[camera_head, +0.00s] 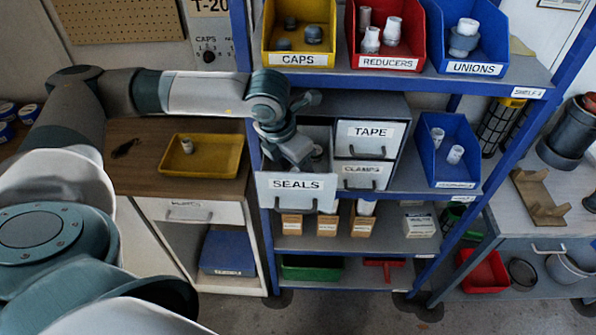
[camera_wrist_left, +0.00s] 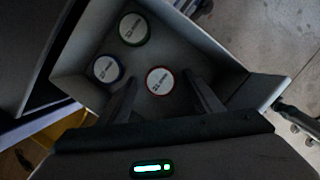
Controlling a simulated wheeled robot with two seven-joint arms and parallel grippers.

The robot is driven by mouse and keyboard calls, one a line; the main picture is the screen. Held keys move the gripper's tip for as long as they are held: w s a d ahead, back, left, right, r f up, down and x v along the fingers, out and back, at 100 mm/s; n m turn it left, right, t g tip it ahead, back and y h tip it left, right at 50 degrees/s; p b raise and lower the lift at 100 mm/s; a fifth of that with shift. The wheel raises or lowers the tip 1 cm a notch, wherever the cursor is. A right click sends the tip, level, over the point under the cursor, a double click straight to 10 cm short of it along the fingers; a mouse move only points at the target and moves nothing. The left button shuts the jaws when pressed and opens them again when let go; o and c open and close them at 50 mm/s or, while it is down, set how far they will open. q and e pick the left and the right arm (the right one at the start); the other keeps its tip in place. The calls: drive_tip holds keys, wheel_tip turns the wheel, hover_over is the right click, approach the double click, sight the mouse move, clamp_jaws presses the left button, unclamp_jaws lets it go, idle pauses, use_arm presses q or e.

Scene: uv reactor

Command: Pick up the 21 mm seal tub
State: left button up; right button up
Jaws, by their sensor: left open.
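The drawer marked SEALS (camera_head: 296,186) stands pulled out from the shelf unit. In the left wrist view, three round tubs with white lids stand in the drawer (camera_wrist_left: 228,65): a green-rimmed tub (camera_wrist_left: 133,29), a blue-rimmed tub (camera_wrist_left: 106,68) and a red-rimmed tub (camera_wrist_left: 160,80). The small print on the lids is too blurred to tell which is the 21 mm one. My left gripper (camera_wrist_left: 160,85) is open and points down into the drawer. Its fingers are on either side of the red-rimmed tub; contact cannot be told. My right gripper is not in view.
The TAPE drawer (camera_head: 371,138) and CLAMPS drawer (camera_head: 367,176) are shut, right beside the open drawer. Bins of caps (camera_head: 299,59), reducers (camera_head: 388,63) and unions (camera_head: 474,68) stand above. A yellow tray (camera_head: 217,163) lies on the left counter.

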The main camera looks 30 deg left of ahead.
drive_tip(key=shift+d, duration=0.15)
use_arm(q)
drive_tip(key=c, duration=1.1)
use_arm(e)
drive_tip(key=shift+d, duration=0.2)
use_arm(q)
drive_tip(key=shift+c, duration=0.2)
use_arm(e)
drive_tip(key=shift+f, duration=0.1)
